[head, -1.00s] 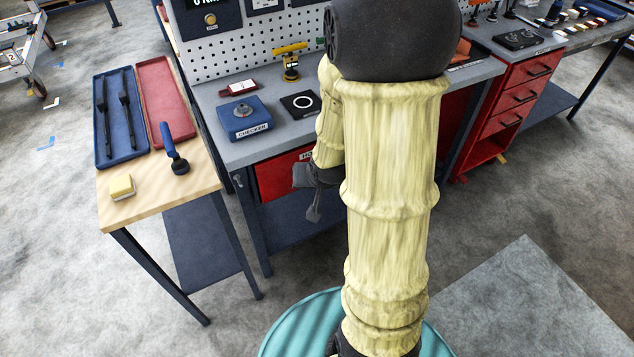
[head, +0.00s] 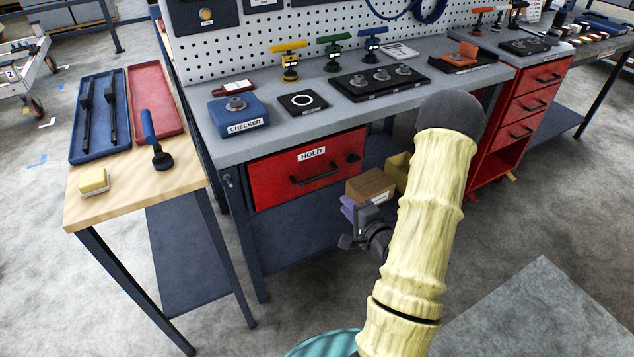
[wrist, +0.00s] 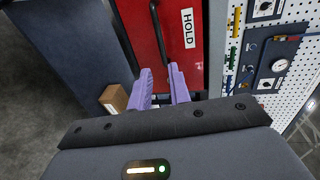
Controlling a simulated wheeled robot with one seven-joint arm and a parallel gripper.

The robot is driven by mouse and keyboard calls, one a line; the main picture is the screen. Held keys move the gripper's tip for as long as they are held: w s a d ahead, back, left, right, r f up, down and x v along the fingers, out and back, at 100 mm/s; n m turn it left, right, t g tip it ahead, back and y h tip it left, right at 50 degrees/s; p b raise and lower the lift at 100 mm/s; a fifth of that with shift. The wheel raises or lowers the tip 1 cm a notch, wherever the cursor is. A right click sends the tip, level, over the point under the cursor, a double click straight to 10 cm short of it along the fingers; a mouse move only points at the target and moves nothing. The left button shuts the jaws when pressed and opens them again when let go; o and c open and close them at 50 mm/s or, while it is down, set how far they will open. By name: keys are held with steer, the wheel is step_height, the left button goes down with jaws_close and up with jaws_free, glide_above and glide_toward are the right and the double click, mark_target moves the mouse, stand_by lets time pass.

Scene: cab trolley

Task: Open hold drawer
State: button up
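The red hold drawer (head: 265,183) sits under the grey workbench top, with a white HOLD label (head: 311,154) and a black bar handle (head: 316,176). Its front looks flush with the bench, so it appears shut. In the wrist view the red drawer front (wrist: 183,65) and handle (wrist: 160,35) lie ahead of the fingers. My gripper (head: 347,207) is low and to the right of the handle in the head view, apart from it. Its two purple fingers (wrist: 160,85) are spread with an empty gap between them.
A cardboard box (head: 370,187) is by my gripper in the head view, on the lower shelf. A wooden-topped side table (head: 130,190) stands left of the bench. A red drawer cabinet (head: 525,105) stands right. Floor in front is open.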

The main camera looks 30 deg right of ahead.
mark_target(318, 178)
steer(key=shift+w+f+b, duration=0.15)
steer(key=shift+b, duration=0.5)
steer(key=w+f+b, duration=0.1)
steer(key=w+b, duration=0.1)
steer(key=w, duration=0.3)
steer(key=w+f+b, duration=0.1)
steer(key=w+b, duration=0.2)
steer(key=w, duration=0.3)
steer(key=w+f+b, duration=0.1)
steer(key=w+b, duration=0.1)
steer(key=w, duration=0.3)
steer(key=shift+w+a, duration=0.3)
steer(key=shift+w, duration=0.1)
jaws_close()
